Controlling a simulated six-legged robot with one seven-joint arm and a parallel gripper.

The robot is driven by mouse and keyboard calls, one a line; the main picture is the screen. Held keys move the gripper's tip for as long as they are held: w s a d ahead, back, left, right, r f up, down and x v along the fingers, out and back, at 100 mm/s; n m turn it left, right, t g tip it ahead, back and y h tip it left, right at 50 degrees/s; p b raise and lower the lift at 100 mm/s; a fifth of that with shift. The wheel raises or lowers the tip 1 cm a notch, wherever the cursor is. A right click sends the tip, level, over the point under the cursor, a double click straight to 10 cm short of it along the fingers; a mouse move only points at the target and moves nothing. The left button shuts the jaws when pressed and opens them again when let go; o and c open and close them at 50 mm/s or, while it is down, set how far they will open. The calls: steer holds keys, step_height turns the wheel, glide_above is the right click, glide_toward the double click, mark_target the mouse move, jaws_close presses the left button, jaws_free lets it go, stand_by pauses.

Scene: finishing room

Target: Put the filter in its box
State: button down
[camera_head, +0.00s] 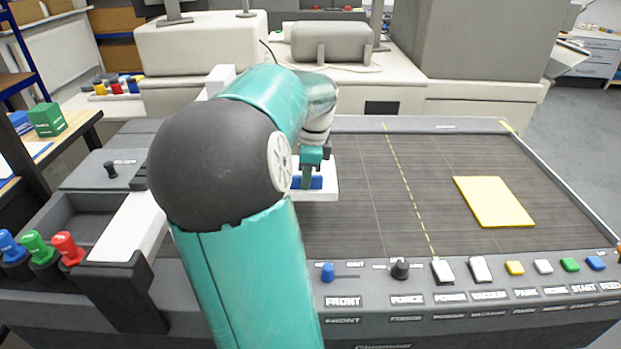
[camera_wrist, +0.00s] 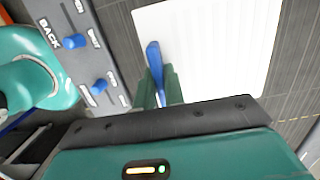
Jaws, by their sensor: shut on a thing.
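My gripper (camera_head: 309,176) hangs down over the dark machine bed, partly hidden by my arm. Its green fingers, also in the wrist view (camera_wrist: 159,86), are shut on a narrow blue handle (camera_wrist: 154,56). The blue part also shows at the fingertips in the head view (camera_head: 314,183). A flat white panel (camera_wrist: 215,50) lies under or beside the handle; it shows in the head view (camera_head: 329,170) too. I cannot tell whether the handle is fixed to the panel. No thing is clearly marked as the filter, and I cannot tell which container is its box.
A yellow sheet (camera_head: 494,201) lies on the right of the bed (camera_head: 350,225). Knobs and buttons (camera_head: 480,268) line its front edge. A green box (camera_head: 47,119) stands on the left bench. A large white machine (camera_head: 200,50) rises behind. The middle of the bed is clear.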

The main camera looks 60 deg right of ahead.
steer(key=s+a+r, duration=0.1)
steer(key=a+r, duration=0.2)
steer(key=a, duration=0.4)
steer(key=shift+a, duration=0.15)
